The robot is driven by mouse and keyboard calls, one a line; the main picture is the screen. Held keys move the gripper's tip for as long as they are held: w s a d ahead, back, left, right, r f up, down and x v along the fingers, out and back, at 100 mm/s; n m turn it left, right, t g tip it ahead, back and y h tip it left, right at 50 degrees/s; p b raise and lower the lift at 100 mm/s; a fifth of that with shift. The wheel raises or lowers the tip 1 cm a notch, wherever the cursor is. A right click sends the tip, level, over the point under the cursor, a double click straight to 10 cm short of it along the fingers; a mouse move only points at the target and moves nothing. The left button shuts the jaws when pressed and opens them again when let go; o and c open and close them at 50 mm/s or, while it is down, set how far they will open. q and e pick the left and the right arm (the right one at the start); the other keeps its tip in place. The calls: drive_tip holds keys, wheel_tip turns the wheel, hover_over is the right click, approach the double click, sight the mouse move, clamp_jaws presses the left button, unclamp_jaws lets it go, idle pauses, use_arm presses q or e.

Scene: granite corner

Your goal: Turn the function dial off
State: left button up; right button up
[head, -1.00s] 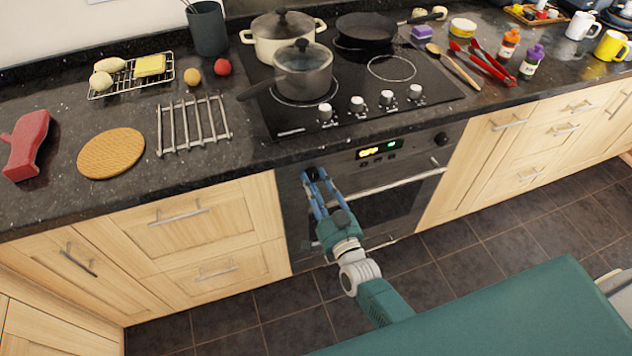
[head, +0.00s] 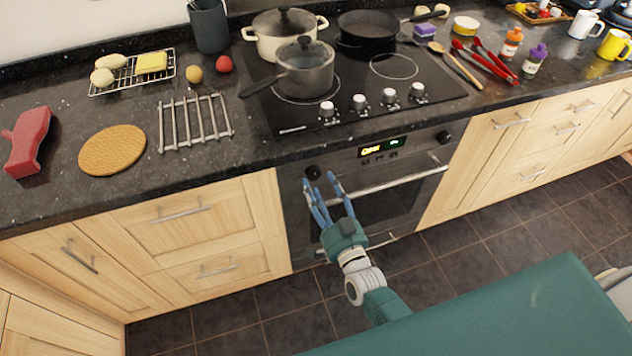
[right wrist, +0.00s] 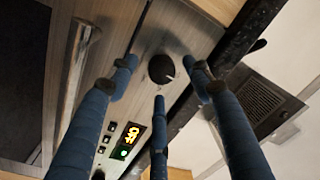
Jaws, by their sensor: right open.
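The oven front (head: 370,203) has a black dial (head: 312,172) at the left end of its panel and a second black knob (head: 443,137) at the right end. My right gripper (head: 319,183) is open and empty just in front of the left dial, its blue fingers spread below and beside it. In the right wrist view the dial (right wrist: 161,69) shows between the spread fingertips, apart from them, with a white mark toward its lower right edge. The panel display (head: 382,148) shows yellow text and a small green sign. My left gripper is out of view.
The oven's long handle (head: 395,181) runs just below the panel, right of my fingers. Several hob knobs (head: 360,101) and a saucepan (head: 303,70) are above on the cooktop. Wooden drawers (head: 185,215) flank the oven. The floor before it is clear.

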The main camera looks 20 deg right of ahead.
drive_tip(key=s, duration=0.9)
drive_tip(key=shift+s+d+f, duration=0.25)
drive_tip(key=shift+s, duration=0.05)
